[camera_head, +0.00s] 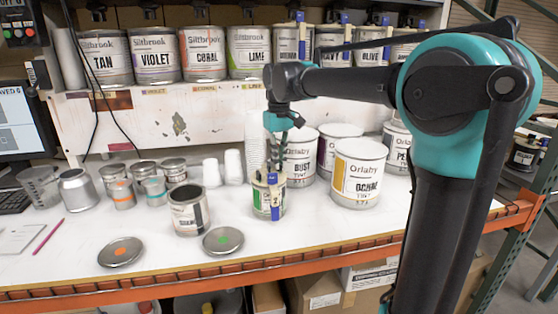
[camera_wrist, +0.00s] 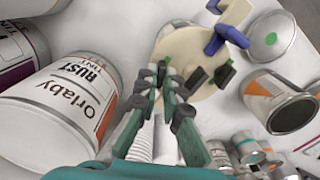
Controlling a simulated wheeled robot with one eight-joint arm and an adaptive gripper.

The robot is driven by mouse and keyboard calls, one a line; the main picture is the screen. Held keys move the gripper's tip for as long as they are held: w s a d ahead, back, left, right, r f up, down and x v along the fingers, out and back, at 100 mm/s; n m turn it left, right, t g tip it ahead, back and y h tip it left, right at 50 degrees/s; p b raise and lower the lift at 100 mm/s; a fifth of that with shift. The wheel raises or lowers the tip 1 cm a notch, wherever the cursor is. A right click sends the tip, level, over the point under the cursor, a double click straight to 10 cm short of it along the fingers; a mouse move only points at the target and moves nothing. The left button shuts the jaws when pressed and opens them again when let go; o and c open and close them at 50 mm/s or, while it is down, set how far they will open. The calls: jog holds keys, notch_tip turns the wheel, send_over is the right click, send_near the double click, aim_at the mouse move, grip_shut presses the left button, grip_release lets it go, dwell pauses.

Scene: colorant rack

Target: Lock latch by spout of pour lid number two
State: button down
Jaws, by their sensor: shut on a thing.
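A small can with a green label and a pour lid stands on the table, below my gripper in the head view. The cream pour lid (camera_head: 262,181) has blue parts. In the wrist view the round pour lid (camera_wrist: 190,52) carries a blue piece (camera_wrist: 232,35) at the top right and dark latch pieces (camera_wrist: 195,78) near its lower edge. My gripper (camera_head: 273,167) points down at the lid from above. In the wrist view its fingers (camera_wrist: 161,72) are close together at the lid's left edge, shut on a small part of it. That part is mostly hidden by the fingertips.
An open can (camera_head: 188,208) and two loose lids (camera_head: 121,252) (camera_head: 223,240) are to the left. Large cans, including an ochre one (camera_head: 358,172), stand close on the right. White cups (camera_head: 212,172) are behind. The table's front edge (camera_head: 330,252) is clear.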

jog(key=shift+m, duration=1.1)
jog(key=c, duration=1.7)
grip_release()
